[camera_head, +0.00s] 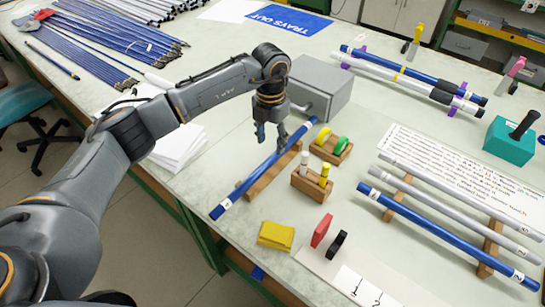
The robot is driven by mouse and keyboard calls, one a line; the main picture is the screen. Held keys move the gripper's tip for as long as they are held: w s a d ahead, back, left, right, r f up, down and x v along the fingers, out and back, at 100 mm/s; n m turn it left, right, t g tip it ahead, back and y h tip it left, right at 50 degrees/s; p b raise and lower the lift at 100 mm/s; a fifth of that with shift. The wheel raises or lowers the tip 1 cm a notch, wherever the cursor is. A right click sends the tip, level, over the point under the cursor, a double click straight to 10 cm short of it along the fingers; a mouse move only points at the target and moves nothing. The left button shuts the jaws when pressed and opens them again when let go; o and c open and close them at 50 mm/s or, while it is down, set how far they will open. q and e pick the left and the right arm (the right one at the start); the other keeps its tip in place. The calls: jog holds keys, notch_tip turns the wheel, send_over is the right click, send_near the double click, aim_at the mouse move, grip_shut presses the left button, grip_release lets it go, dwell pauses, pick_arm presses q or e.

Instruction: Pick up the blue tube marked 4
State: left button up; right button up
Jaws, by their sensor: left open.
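A blue tube (247,184) lies slantwise on a wooden rest (284,160) in the middle of the bench. A white label shows near its lower left end, but its number is too small to read surely. My left gripper (271,139) points down over the upper half of this tube, with its fingers apart and nothing held. I cannot tell whether the fingertips reach down beside the tube or are still above it. Another blue tube (440,233) lies at the right, with a 2 at its right end. A third blue tube (420,75) lies at the back right. My right gripper is not in view.
A grey box (322,88) stands close behind the gripper. Wooden blocks with green and yellow rings (340,146) and small pegs (311,183) sit right of the tube. A yellow pad (276,235) lies in front. Grey tubes (455,213) lie at the right.

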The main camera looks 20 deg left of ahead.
aim_at(273, 156)
pick_arm(q)
jog(key=shift+s+d+f+p, duration=0.1)
jog(key=shift+f+p, duration=0.2)
jog(key=shift+f, duration=0.25)
jog(key=shift+s+d+f+p, duration=0.1)
jog(key=shift+f+p, duration=0.15)
jog(key=shift+f, duration=0.3)
notch_tip(273, 156, down, 2)
jog(key=shift+d+f, duration=0.1)
jog(key=shift+f, duration=0.1)
jog(key=shift+f+p, duration=0.3)
jog(key=shift+f, duration=0.2)
jog(key=shift+w, duration=0.1)
grip_shut()
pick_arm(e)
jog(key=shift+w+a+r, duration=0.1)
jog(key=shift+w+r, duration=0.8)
